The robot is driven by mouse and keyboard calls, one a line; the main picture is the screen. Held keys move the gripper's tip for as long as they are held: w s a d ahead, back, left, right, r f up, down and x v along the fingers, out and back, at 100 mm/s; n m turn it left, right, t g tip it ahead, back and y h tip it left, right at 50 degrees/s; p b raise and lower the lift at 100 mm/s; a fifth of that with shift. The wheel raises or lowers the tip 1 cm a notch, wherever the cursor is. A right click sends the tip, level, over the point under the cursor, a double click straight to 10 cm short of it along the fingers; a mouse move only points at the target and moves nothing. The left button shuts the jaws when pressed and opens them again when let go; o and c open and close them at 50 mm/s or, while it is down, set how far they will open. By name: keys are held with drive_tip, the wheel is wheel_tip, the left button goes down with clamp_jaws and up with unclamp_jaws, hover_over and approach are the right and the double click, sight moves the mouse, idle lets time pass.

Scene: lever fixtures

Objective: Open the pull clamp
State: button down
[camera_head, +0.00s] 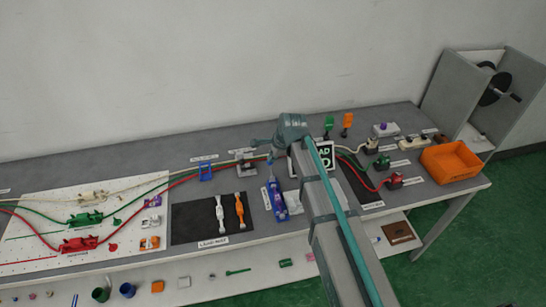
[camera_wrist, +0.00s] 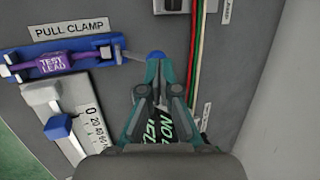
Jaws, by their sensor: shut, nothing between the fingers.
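The pull clamp (camera_wrist: 88,55) is a blue fixture at the upper left of the wrist view, by its PULL CLAMP label (camera_wrist: 69,30). It holds a purple piece marked TEST LEAD (camera_wrist: 52,64). A thin metal lever (camera_wrist: 133,55) runs right from it towards a blue knob (camera_wrist: 156,55). My gripper (camera_wrist: 156,64) is shut and empty, with its fingertips at the knob and partly covering it; contact cannot be told. In the head view the blue clamp (camera_head: 277,203) lies on the bench below my gripper (camera_head: 271,163).
A grey slider with a blue knob (camera_wrist: 58,127) and a numbered scale stands beside the clamp. Red, green and white cables (camera_wrist: 196,60) run right of my gripper. A dark sign with green letters (camera_head: 326,153) stands near my arm. An orange bin (camera_head: 450,162) sits far right.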

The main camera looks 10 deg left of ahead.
drive_tip(key=shift+s+d+f, duration=0.1)
drive_tip(key=shift+s+d, duration=0.25)
drive_tip(key=shift+s, duration=0.3)
